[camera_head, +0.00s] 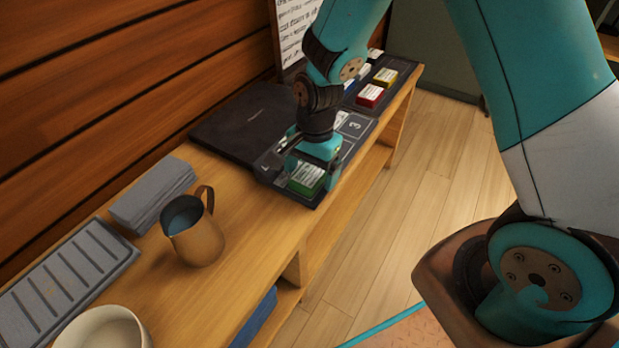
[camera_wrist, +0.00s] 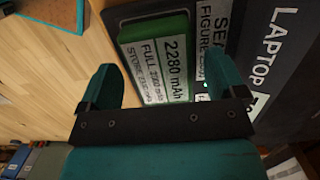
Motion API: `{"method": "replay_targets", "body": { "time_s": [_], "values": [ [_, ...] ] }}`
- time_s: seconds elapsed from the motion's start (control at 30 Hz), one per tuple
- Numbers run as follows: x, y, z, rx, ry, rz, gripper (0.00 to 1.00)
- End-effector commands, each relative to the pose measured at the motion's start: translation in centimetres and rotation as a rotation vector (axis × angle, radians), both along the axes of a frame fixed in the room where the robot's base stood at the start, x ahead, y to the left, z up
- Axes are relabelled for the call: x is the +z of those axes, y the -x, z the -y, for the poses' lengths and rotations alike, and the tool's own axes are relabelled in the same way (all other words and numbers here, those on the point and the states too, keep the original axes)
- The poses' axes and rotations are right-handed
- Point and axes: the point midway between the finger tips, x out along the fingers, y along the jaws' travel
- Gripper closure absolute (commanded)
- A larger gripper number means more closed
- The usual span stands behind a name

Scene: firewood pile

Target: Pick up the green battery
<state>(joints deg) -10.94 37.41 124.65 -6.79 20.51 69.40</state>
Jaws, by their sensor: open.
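The green battery (camera_head: 307,178) lies on a dark mat with white lettering (camera_head: 352,128), near the front edge of the wooden shelf. In the wrist view the green battery (camera_wrist: 158,62) has a white label reading "2280 mAh" and "FULL". My gripper (camera_head: 312,165) is right at the battery in the head view. In the wrist view my gripper (camera_wrist: 165,85) is open, one finger on each side of the battery's near part.
A closed black laptop (camera_head: 238,122) lies behind the mat. A red block (camera_head: 370,95) and a yellow block (camera_head: 385,77) stand farther along. A metal pitcher (camera_head: 195,238), folded grey cloths (camera_head: 152,195), a grey tray (camera_head: 62,280) and a white bowl (camera_head: 103,330) are at left.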

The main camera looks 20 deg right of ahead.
Motion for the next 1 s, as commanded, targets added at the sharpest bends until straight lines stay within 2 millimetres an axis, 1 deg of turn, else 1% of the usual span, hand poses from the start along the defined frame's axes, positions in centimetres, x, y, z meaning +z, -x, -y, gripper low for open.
{"method": "replay_targets", "body": {
  "time_s": [0.8, 0.83, 0.87, 0.9, 0.97, 1.0],
  "values": [
    [-0.42, -0.02, 0.02, 0.0, -0.001, 0.001, 0.11],
    [-0.42, -0.02, 0.02, 0.0, -0.001, 0.001, 0.13],
    [-0.42, -0.02, 0.02, 0.0, -0.001, 0.001, 0.2],
    [-0.42, -0.02, 0.03, 0.0, -0.001, 0.001, 0.29],
    [-0.42, -0.02, 0.03, 0.0, -0.001, 0.001, 0.43],
    [-0.42, -0.02, 0.03, 0.0, -0.001, 0.001, 0.52]
  ]
}}
